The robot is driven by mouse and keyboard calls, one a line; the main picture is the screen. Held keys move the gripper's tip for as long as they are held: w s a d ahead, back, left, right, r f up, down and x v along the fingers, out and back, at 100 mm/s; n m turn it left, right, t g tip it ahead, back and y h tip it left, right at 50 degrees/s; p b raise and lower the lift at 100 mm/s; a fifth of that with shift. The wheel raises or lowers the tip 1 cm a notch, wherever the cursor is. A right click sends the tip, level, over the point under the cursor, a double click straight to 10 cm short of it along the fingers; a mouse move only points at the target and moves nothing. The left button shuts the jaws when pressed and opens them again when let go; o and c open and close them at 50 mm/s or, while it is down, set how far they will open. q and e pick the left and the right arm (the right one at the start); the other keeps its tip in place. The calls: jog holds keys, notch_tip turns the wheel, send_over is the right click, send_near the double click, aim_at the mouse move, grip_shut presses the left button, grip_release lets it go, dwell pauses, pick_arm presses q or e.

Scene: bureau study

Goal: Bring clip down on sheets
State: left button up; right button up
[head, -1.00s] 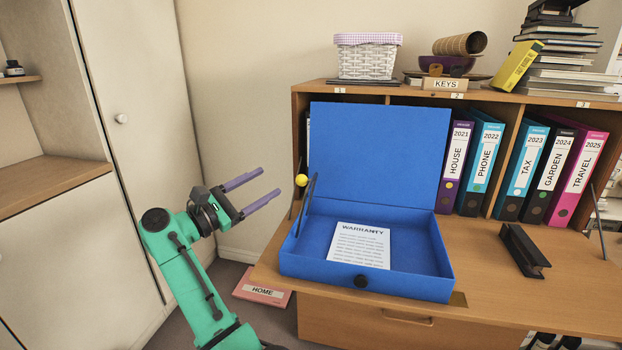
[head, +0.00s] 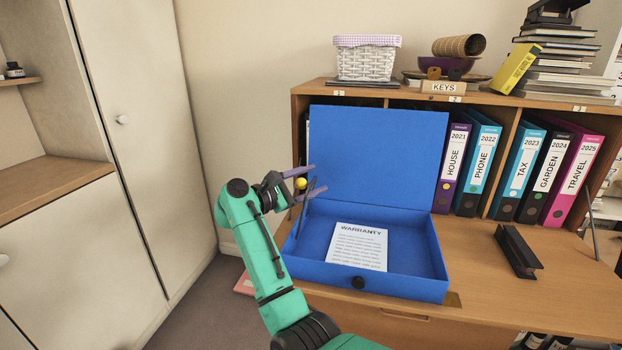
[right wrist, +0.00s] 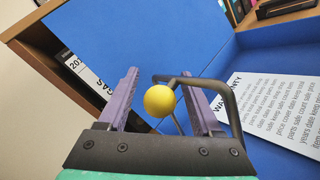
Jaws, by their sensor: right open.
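The blue box file (head: 293,270) stands open on the desk, lid up. A printed WARRANTY sheet (head: 357,247) lies flat in it; it also shows in the right wrist view (right wrist: 262,105). The dark wire clip (head: 304,212) stands raised at the box's left side, tipped by a yellow ball knob (head: 300,183). My right gripper (head: 314,181) is open at the raised clip. In the right wrist view the knob (right wrist: 159,101) sits between the two purple fingers, with a gap visible on its left side. Contact on its right cannot be told. My left gripper is not in view.
Ring binders (head: 480,165) stand in the shelf behind the box. A black hole punch-like bar (head: 516,250) lies on the desk at right. A white basket (head: 366,60) sits on the shelf top. The desk right of the box is mostly clear.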

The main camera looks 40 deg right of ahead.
grip_shut()
jog(key=shift+f, duration=0.1)
dwell(1.2)
